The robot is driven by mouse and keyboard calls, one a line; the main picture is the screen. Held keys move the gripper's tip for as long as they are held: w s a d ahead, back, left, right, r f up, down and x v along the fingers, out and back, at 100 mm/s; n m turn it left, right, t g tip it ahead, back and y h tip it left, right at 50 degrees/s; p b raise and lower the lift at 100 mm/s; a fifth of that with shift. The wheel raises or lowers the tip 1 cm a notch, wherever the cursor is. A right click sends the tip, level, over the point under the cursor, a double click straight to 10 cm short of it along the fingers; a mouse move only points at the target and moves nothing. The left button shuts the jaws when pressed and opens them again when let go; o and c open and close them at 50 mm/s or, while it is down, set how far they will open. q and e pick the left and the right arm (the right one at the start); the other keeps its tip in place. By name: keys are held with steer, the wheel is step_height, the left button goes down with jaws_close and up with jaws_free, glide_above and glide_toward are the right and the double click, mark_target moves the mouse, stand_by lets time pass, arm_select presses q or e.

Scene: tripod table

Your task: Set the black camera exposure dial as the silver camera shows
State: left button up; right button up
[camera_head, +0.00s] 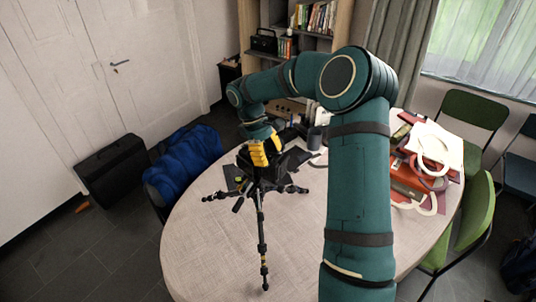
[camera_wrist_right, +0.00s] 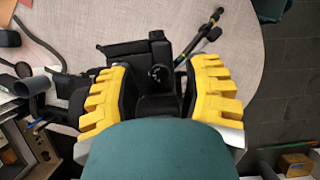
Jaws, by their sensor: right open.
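The black camera (camera_head: 272,170) sits on top of a black tripod (camera_head: 262,222) that stands on the round table. In the right wrist view the black camera (camera_wrist_right: 128,54) shows a small round dial (camera_wrist_right: 159,73) with pale marks on it. My right gripper (camera_head: 264,152), with yellow fingers, is at the camera from above. In the right wrist view the gripper (camera_wrist_right: 162,78) is open, with its fingers apart on either side of the dial; I cannot tell whether they touch the camera. I cannot make out the silver camera in either view. My left gripper is not in view.
The round table (camera_head: 200,245) is clear at its front left. A dark cup (camera_head: 314,138) and other items stand behind the camera. Green chairs (camera_head: 474,212) stand right of the table.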

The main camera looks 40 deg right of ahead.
jaws_close()
steer(key=shift+n+h, duration=0.3)
steer(key=shift+n, duration=0.4)
steer(key=shift+o, duration=0.4)
jaws_free()
steer(key=shift+s, duration=0.1)
steer(key=v, duration=1.2)
steer(key=shift+d, duration=0.1)
